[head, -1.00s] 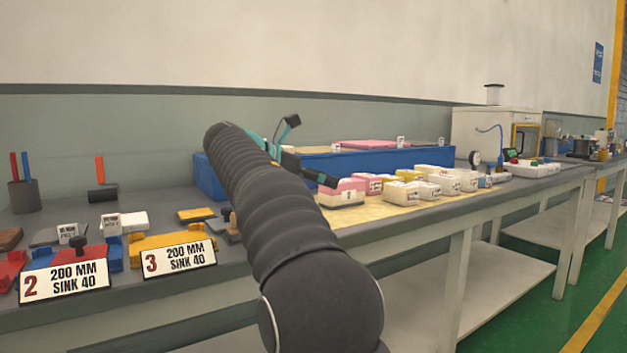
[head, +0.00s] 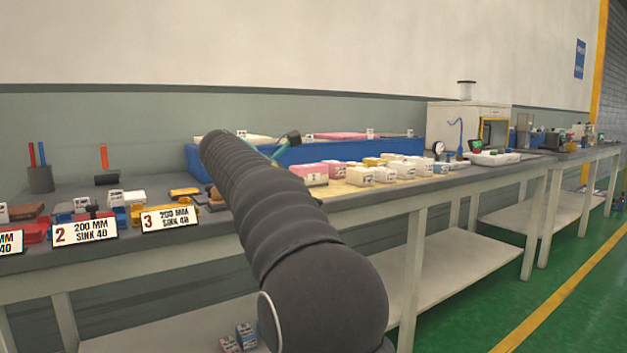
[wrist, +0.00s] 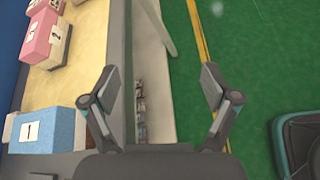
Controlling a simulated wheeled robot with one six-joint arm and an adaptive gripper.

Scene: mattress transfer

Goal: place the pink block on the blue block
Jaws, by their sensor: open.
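My gripper (wrist: 162,95) is open and empty in the wrist view, over the table's edge, the lower shelf and the floor. A blue and white block (wrist: 62,130) with a "1" label lies on the table, left of and close to the left finger. A pink and white block (wrist: 42,32) lies farther up the table at the upper left. In the head view, pink blocks (head: 308,171) sit on the yellow mat beside white ones. I cannot make out the labelled blue block there. My arm hides most of my gripper (head: 286,146) and part of the table.
A long blue bin (head: 350,152) stands behind the blocks. Numbered signs (head: 168,218) and small fixtures line the table's left front. Small pink and blue boxes (head: 246,334) lie on the lower shelf (head: 420,268). The green floor (head: 450,310) on the right is open.

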